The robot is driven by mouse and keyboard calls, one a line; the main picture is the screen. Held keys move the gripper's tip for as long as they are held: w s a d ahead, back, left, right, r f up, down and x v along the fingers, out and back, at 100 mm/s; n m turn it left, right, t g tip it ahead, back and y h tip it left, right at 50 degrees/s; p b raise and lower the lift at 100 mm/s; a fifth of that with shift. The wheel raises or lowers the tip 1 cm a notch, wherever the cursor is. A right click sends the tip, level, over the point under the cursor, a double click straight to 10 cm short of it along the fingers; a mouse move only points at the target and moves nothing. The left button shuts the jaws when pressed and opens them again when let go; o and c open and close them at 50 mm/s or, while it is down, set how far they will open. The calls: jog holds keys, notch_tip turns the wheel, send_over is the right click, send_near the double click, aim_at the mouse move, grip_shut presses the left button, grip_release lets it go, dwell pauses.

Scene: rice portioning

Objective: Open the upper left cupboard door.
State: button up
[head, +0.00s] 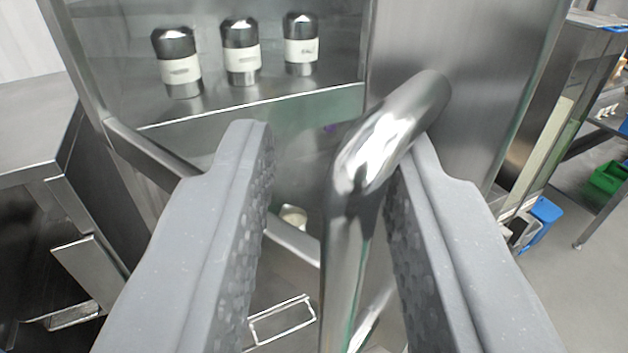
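My gripper (335,150) is open in the middle of the head view. A shiny round metal door handle (352,190) stands between its two grey fingers, close to the right finger and with a clear gap to the left one. I cannot tell whether the right finger touches it. The handle's upper end bends to the brushed steel edge of a cupboard door (460,70) behind it. To the left of that frame, three silver jars (241,52) with white labels show on a shelf (270,105). My fingers hide part of the door's lower area.
A steel counter (35,115) with drawer-like fronts stands at the left. At the right, beyond the door, are a blue bin (542,222), a green crate (607,177) and a metal table on the grey floor (590,270). A thin metal rectangular frame (282,321) shows below.

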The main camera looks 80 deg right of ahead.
aim_at(492, 148)
jog(key=shift+s+r+b, duration=0.15)
jog(key=shift+s+b, duration=0.6)
jog(key=shift+s, duration=0.35)
jog(key=shift+s+r+b, duration=0.1)
jog(key=shift+s+b, duration=0.6)
jog(key=shift+s, duration=0.4)
jog(key=s+r+b, duration=0.1)
jog(key=s+b, duration=0.3)
jog(key=s, duration=0.7)
jog(key=shift+s+a+r, duration=0.15)
jog(key=shift+s, duration=0.15)
